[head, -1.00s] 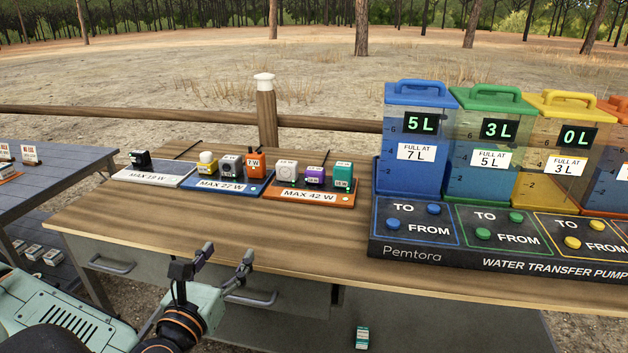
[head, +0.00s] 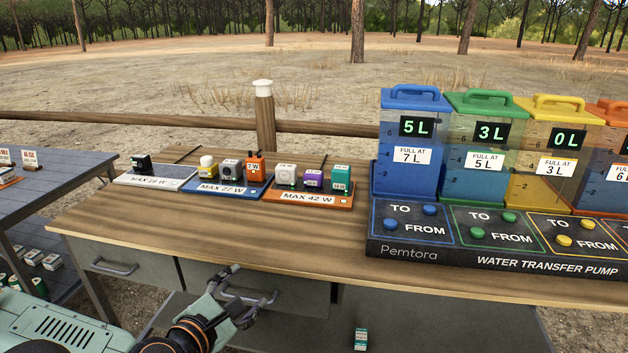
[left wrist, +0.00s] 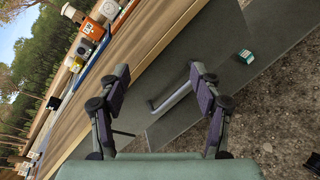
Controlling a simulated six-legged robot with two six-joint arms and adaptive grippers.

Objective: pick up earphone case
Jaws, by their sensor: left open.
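I cannot tell for certain which object is the earphone case. A small teal and white box (head: 361,339) lies low in front of the desk; it also shows in the left wrist view (left wrist: 246,56), right of my jaws. Several small devices stand on the charging pads, among them a white one (head: 286,174), a purple one (head: 312,178) and a teal one (head: 342,177). My left gripper (head: 250,287) is open and empty in front of the desk's drawers. In the left wrist view its jaws (left wrist: 160,74) frame a drawer handle (left wrist: 170,97). My right gripper is not in view.
The wooden desk (head: 200,230) has a clear front half. Three pads sit at its back left: white (head: 150,180), blue (head: 222,190) and orange (head: 318,196). The water transfer pump (head: 480,262) with its tanks fills the right. A grey table (head: 40,190) stands left.

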